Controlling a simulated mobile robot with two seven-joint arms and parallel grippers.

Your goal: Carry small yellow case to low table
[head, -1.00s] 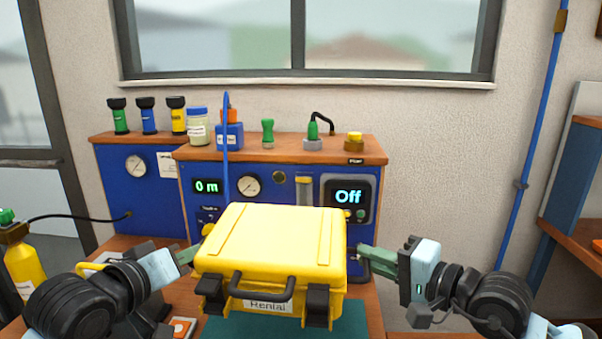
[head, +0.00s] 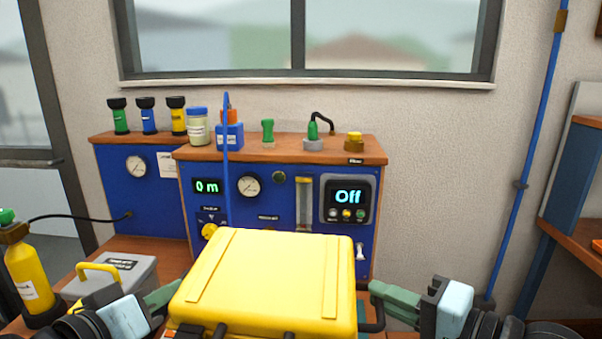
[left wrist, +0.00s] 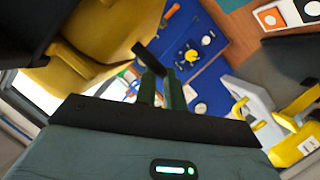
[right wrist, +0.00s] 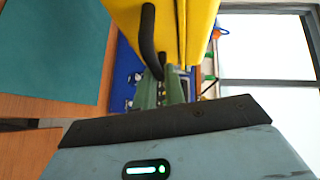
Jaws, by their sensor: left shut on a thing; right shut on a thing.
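The small yellow case (head: 268,280) is held up between my two grippers in front of the blue test bench, its lid facing up. My left gripper (head: 172,293) is at its left side; in the left wrist view its fingers (left wrist: 160,85) are shut by a black side handle (left wrist: 149,58). My right gripper (head: 375,295) is at the case's right side; in the right wrist view its fingers (right wrist: 163,85) are shut on the other black side handle (right wrist: 148,40). The case's front lies at the lower picture edge. The low table cannot be made out for sure.
The blue test bench (head: 285,215) with gauges and an "Off" display stands behind the case. A grey box with a yellow handle (head: 112,275) and a yellow gas bottle (head: 28,272) stand at the left. A wood-and-blue shelf (head: 572,190) stands at the right.

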